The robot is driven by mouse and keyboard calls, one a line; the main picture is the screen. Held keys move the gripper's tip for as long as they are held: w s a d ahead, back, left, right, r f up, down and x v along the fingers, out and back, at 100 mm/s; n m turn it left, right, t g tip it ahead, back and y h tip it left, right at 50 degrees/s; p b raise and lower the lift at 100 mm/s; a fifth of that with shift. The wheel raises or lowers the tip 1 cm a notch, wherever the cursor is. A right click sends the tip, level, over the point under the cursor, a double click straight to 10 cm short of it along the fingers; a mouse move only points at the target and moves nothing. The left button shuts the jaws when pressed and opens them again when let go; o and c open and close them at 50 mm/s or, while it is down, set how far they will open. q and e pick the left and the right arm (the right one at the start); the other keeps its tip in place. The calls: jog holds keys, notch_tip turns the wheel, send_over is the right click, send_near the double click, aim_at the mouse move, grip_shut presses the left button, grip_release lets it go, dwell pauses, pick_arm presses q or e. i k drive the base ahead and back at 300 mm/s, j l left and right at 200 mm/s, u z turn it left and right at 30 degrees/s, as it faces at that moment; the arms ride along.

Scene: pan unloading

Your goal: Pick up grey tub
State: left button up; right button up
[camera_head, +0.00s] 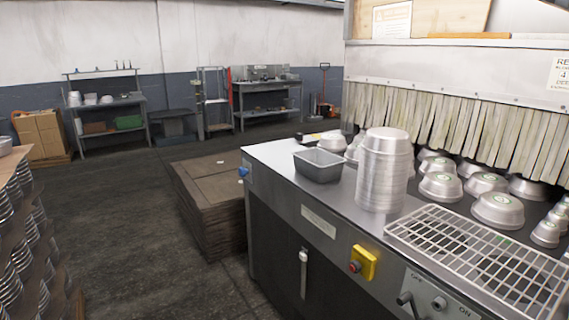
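The grey tub (319,169) is a small open rectangular container with sloping sides. It stands upright on the left part of the metal counter (272,151), just left of a tall stack of pans. It looks empty, though its floor is only partly visible. Neither of my grippers shows in the head view.
A tall stack of silver pans (384,175) stands beside the tub. A wire rack (480,258) and several upturned pans (498,209) lie to the right, before a strip curtain (460,125). Stacked brown boards (208,205) sit left of the counter. Open floor lies further left.

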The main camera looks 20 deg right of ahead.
aim_at(320, 165)
jog(key=i, duration=1.1)
jog(key=i+j+z, duration=0.1)
jog(key=i, duration=1)
jog(key=i+j, duration=0.1)
jog(key=i, duration=1)
jog(key=i+z, duration=0.15)
jog(key=z, duration=1.7)
